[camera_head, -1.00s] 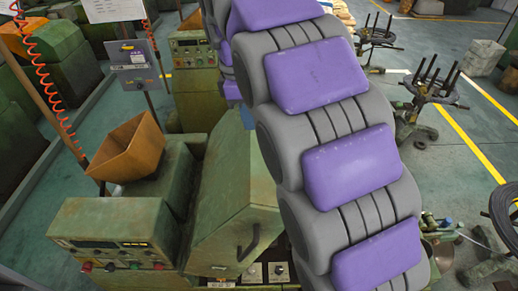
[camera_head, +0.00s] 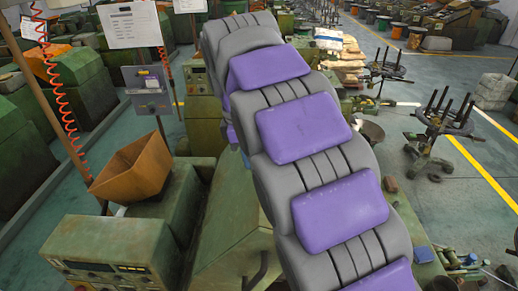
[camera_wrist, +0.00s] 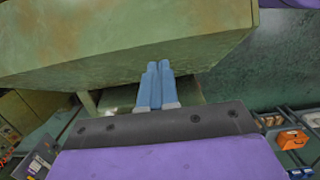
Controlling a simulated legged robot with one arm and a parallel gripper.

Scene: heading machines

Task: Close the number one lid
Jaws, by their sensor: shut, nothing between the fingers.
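A green slanted machine cover (camera_head: 232,225) with a dark handle (camera_head: 262,268) stands left of my arm in the head view; the picture's bottom edge cuts it off. No number is readable on it. In the wrist view a large green panel (camera_wrist: 120,40) with worn edges fills the top. My gripper (camera_wrist: 158,66) shows its blue fingers shut together, with nothing between them. The fingertips overlap the panel's lower edge in the picture; whether they touch it I cannot tell.
A green control box (camera_head: 105,255) and an orange hopper (camera_head: 132,170) stand at left. A coiled red cable (camera_head: 62,110) hangs there. A wire stand (camera_head: 440,125) stands at right on open floor with yellow lines. In the wrist view, shelving with an orange bin (camera_wrist: 292,140) is at right.

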